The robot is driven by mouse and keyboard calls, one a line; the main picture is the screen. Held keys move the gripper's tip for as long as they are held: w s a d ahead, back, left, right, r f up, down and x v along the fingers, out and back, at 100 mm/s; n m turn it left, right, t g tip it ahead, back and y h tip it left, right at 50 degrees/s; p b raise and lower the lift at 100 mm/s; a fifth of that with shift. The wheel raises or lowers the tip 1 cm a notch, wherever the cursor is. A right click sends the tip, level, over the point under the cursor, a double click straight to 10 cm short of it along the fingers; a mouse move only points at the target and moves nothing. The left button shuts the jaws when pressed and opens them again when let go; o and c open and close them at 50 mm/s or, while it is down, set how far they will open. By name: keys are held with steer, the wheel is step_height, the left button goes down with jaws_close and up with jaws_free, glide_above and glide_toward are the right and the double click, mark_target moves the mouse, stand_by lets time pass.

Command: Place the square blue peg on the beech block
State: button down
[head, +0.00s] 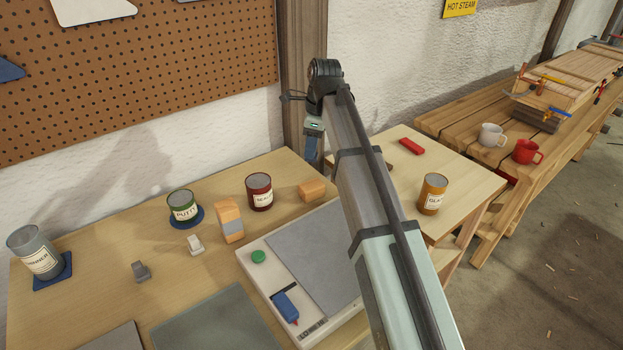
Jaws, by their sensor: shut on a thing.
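My gripper (314,128) hangs at the end of my arm, in front of the wooden post, above the back right of the near table. It is shut on a blue peg (311,152), which points down below the jaws. The jaws and arm hide part of it, and its square section is hard to make out. A light orange-brown wooden block (311,190), likely the beech block, lies on the table almost straight below the peg in the picture.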

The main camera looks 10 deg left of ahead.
steer(key=shift+f, duration=4.55)
steer(key=shift+f, duration=0.15)
steer(key=c, duration=0.9)
jaws_free()
steer(key=r, duration=0.4)
steer(key=d+r, duration=0.1)
steer(key=r, duration=0.7)
steer(key=shift+d+r, duration=0.1)
steer(key=shift+d, duration=0.3)
